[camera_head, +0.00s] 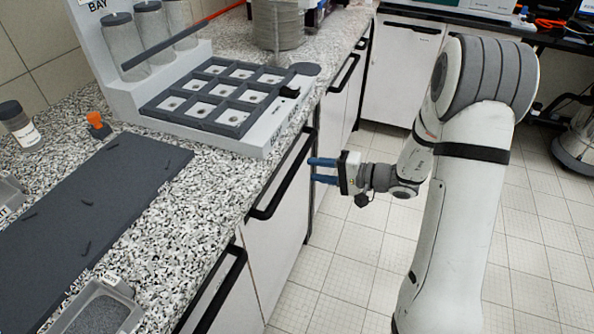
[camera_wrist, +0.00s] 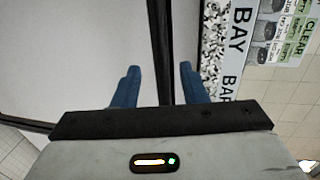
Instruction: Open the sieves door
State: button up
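A white cabinet door (camera_head: 275,235) with a long black bar handle (camera_head: 285,178) sits under the counter, closed as far as I see. No label naming it the sieves door is readable. My gripper (camera_head: 322,170) has blue fingers and is open and empty, just right of the upper part of this handle in the head view. A small gap shows between fingertips and handle there. In the wrist view, a dark bar (camera_wrist: 160,40) runs between the two open fingers (camera_wrist: 159,84), with the white door panel (camera_wrist: 80,50) to its left. I cannot tell whether the fingertips reach around the bar.
The speckled counter (camera_head: 190,210) carries a gridded tray rack (camera_head: 215,98), glass cylinders and a dark mat (camera_head: 90,215). Another handle (camera_head: 215,290) is nearer, and more cabinets (camera_head: 400,70) stand beyond. The tiled floor (camera_head: 340,260) beside the cabinets is clear.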

aim_at(296, 169)
jog(key=x, duration=0.6)
jog(key=shift+w+a, duration=0.1)
jog(key=shift+a, duration=0.3)
jog(key=shift+c, duration=0.6)
grip_shut()
jog(key=shift+d, duration=0.25)
jog(key=shift+a+f, duration=0.1)
jog(key=shift+a, duration=0.05)
